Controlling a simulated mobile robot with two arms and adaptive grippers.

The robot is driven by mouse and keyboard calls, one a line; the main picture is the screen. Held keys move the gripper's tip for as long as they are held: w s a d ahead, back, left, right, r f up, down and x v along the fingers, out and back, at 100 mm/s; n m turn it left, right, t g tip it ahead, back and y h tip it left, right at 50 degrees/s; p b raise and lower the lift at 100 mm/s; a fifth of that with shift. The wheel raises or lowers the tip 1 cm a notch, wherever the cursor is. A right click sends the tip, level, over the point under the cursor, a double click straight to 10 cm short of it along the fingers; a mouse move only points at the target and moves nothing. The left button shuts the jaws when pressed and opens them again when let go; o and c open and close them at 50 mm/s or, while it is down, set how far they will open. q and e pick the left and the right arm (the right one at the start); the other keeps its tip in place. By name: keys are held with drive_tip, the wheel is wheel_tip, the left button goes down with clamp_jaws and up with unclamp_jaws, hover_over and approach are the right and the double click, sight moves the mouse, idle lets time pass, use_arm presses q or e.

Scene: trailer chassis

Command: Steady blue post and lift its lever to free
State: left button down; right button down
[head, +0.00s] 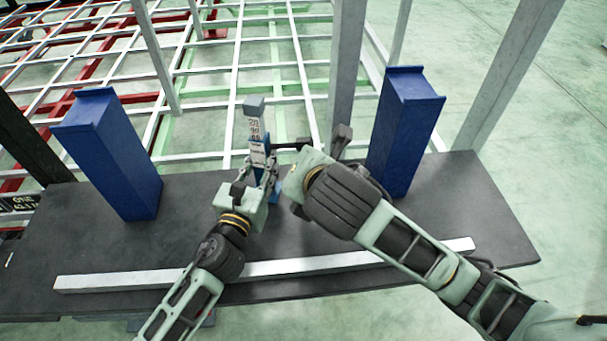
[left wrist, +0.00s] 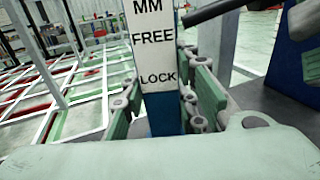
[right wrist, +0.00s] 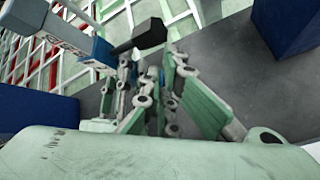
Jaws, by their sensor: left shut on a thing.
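The small blue post (head: 276,187) stands on the dark table; a white label sleeve (head: 257,140) on its upper part reads FREE and LOCK. It also shows in the left wrist view, blue below the label (left wrist: 164,115). My left gripper (head: 262,170) is shut on the post, one finger on each side. The black lever (head: 291,145) sticks out sideways from the post to the right. Its thick black end (right wrist: 143,38) shows in the right wrist view, just beyond the fingertips of my right gripper (right wrist: 150,68). Contact between them, and the gap between these fingers, are unclear.
Two large blue blocks stand on the dark table (head: 400,235), one left (head: 112,155) and one right (head: 402,130). A long pale bar (head: 265,268) lies along the front. Grey uprights (head: 347,70) and a white lattice frame rise behind the table.

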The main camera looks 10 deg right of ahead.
drive_tip(key=shift+w+a+r, duration=0.1)
drive_tip(key=shift+a+r, duration=0.1)
drive_tip(key=shift+r, duration=0.85)
drive_tip(key=shift+d, duration=0.1)
drive_tip(key=shift+s+d+r, duration=0.25)
drive_tip(key=shift+d+r, duration=0.05)
drive_tip(key=shift+d, duration=0.25)
wheel_tip(320, 180, up, 10)
idle(0.3)
